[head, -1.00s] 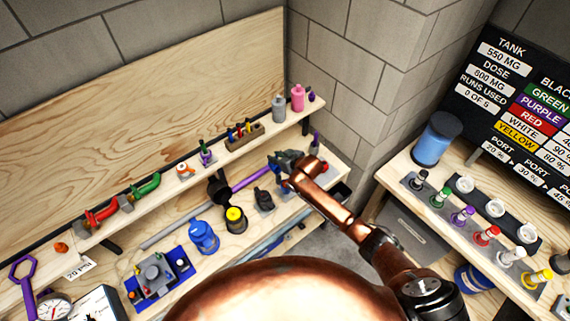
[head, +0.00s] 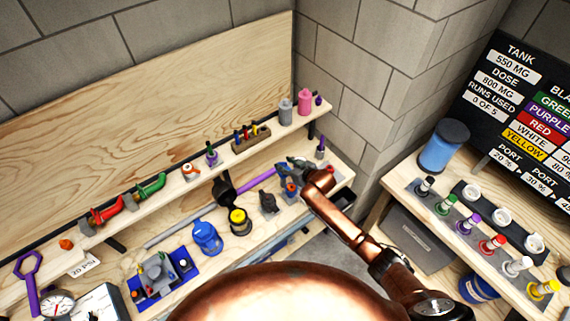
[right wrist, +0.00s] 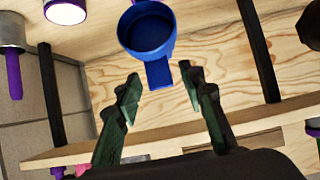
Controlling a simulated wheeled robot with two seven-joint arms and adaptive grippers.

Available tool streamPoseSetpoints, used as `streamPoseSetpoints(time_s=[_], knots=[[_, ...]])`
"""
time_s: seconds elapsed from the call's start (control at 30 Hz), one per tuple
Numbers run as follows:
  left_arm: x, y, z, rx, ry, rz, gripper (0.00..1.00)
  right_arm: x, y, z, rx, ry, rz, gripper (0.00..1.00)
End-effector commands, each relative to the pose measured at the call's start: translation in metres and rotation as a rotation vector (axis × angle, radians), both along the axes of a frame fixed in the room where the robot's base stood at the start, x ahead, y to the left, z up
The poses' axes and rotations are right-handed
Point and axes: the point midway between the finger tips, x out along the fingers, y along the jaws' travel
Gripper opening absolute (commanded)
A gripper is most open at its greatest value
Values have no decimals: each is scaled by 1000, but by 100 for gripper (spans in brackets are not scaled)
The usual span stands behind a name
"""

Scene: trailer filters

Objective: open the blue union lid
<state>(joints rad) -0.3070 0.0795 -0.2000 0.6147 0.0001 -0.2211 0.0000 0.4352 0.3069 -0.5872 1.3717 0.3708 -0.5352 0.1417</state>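The blue union lid (right wrist: 148,30) shows in the right wrist view as a round blue cup-like piece with a flat tab (right wrist: 158,74) pointing toward my gripper. My right gripper (right wrist: 160,83) is open, with one finger on each side of the tab's end; I see gaps between the fingers and the tab. In the head view my right gripper (head: 287,167) is over the right end of the lower bench, and it partly hides the parts there. My left gripper is not in view.
A purple rod (head: 258,180) and a yellow-topped black fitting (head: 239,220) lie left of the gripper. A blue jug (head: 206,237) stands farther left. Above is a narrow shelf with a grey bottle (head: 286,107) and a pink bottle (head: 305,101). Another bench with colored valves stands at right.

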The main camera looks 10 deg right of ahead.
Motion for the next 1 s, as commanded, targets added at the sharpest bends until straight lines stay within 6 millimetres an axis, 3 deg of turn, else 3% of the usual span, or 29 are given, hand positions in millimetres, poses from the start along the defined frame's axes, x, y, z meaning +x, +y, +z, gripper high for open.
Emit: streamPoseSetpoints(time_s=[0.23,0.43,1.0], knots=[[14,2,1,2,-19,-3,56,0,0,1,2,-2,-1,38],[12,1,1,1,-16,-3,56,-10,-6,8,3,-3,-1,38],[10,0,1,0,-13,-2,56,-82,-48,57,1,-2,-1,38]])
